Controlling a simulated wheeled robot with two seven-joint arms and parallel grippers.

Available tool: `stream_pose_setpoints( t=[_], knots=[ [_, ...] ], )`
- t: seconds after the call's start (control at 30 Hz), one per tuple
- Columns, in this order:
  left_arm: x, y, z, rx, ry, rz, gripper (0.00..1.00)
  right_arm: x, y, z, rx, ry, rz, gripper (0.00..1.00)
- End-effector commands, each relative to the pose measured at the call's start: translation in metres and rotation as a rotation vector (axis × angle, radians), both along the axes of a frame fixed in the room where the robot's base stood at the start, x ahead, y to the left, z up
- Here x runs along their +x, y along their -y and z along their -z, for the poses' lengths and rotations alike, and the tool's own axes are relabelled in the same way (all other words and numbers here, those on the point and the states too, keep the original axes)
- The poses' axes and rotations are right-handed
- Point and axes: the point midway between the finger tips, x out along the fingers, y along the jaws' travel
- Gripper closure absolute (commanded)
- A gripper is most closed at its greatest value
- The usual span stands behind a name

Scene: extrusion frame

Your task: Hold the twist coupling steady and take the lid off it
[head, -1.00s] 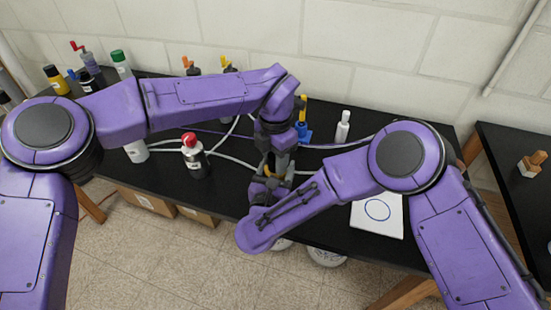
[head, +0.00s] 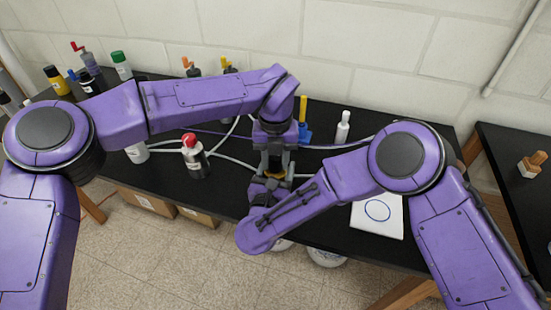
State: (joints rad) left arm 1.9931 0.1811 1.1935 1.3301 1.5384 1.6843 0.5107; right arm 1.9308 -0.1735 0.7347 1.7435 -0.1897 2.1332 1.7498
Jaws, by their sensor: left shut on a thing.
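The twist coupling (head: 275,175) is mostly hidden between my two grippers near the front edge of the black table. Only a small yellow part of it shows. My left gripper (head: 275,164) points down from above and is shut on a part of the coupling; I cannot tell whether that is the lid or the body. My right gripper (head: 263,190) is just below and in front of it, mostly hidden by its own purple arm. Its fingers are too small and dark to tell whether they are open or shut.
A red-capped bottle (head: 195,157) stands left of the grippers. A blue and yellow item (head: 303,130) and a white bottle (head: 343,127) stand behind, to the right. Pale hoses (head: 232,160) cross the black table (head: 225,182). A white sheet with a blue ring (head: 377,222) lies to the right.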

Motion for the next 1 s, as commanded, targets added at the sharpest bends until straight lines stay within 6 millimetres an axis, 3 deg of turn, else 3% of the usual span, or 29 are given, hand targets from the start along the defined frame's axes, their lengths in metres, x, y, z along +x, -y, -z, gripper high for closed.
stream_pose_setpoints(
  t=[1.0],
  knots=[
    [0.0,0.0,-0.025,0.0,0.001,0.0,0.99,0.0,0.0,0.0,0.0,0.0,0.001,1.0]
  ],
)
